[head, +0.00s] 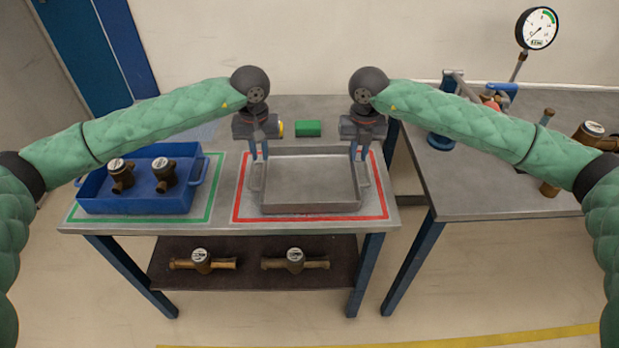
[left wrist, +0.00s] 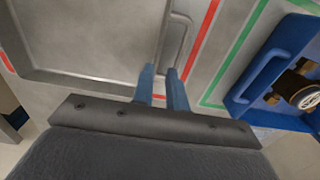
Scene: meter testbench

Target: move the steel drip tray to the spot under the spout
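The steel drip tray (head: 310,203) is a shallow grey rectangular tray with a handle at each short end. It lies inside the red outline on the left table; its corner and one handle show in the left wrist view (left wrist: 100,35). My left gripper (head: 259,156) is at the tray's left handle, pointing down, its two fingers a narrow gap apart. In the left wrist view the fingertips (left wrist: 161,70) are close to that handle; contact is not clear. My right gripper (head: 358,157) is at the right handle, its fingers apart too. I cannot clearly identify the spout.
A blue bin (head: 140,202) with brass meters stands in the green outline (head: 212,180). A green block (head: 308,128) lies behind the tray. Brass meters rest on the lower shelf (head: 250,283). The right bench (head: 470,195) carries pipework and a gauge (head: 537,28); a gap separates the tables.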

